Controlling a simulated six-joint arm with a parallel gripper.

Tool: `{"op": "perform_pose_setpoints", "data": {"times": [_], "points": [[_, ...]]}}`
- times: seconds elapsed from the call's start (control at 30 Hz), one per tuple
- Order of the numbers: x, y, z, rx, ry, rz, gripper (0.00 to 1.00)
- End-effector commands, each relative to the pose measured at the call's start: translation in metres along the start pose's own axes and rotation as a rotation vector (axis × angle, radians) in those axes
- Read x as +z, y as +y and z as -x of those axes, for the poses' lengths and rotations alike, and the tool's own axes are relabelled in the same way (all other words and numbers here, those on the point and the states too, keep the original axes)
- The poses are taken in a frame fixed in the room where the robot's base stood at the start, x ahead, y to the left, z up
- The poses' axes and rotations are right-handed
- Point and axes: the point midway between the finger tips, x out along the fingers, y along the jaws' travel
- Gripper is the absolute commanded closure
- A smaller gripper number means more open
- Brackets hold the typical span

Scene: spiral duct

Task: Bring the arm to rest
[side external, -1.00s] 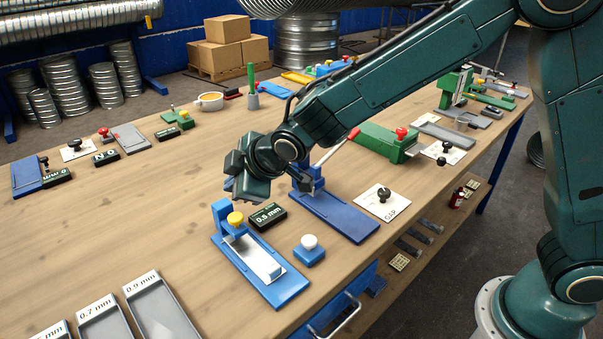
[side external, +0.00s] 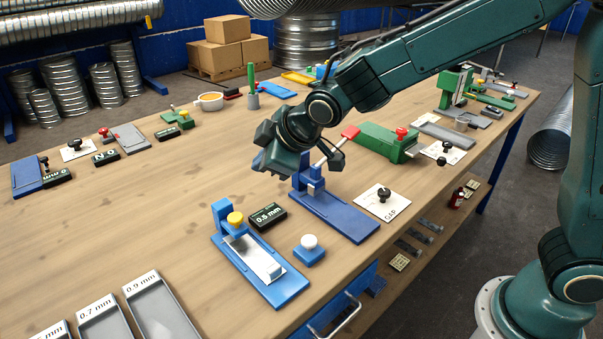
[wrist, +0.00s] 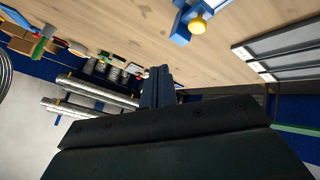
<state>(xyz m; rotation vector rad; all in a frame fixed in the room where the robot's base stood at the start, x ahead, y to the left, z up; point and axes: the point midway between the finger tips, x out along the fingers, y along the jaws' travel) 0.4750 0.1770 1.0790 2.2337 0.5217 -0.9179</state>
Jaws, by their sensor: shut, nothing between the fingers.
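My gripper (side external: 268,165) is above the wooden table (side external: 180,215), over its middle, behind the blue fixture with the yellow knob. It is shut and holds nothing. In the wrist view my gripper's fingers (wrist: 157,85) lie together at the centre. My arm reaches in from the upper right and is bent down at the wrist. The fingertips are partly dark and small in the side view.
Below and near my gripper are a blue fixture with a yellow knob (side external: 255,262), a blue lever fixture (side external: 335,212) and a black 0.5 mm label block (side external: 268,216). Grey trays (side external: 160,308) are at the front left. The table's left middle is clear.

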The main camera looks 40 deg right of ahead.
Motion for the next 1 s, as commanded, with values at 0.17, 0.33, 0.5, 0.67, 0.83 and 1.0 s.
{"op": "perform_pose_setpoints", "data": {"times": [0.17,0.33,0.5,0.67,0.83,1.0], "points": [[0.026,0.023,0.044,-0.003,-0.037,-0.118,1.0],[0.053,0.035,0.084,-0.008,-0.074,-0.224,1.0],[0.081,0.041,0.122,-0.012,-0.11,-0.328,1.0],[0.109,0.041,0.156,-0.012,-0.142,-0.423,1.0],[0.14,0.034,0.19,-0.011,-0.177,-0.521,1.0],[0.17,0.022,0.22,-0.008,-0.211,-0.615,1.0]]}}
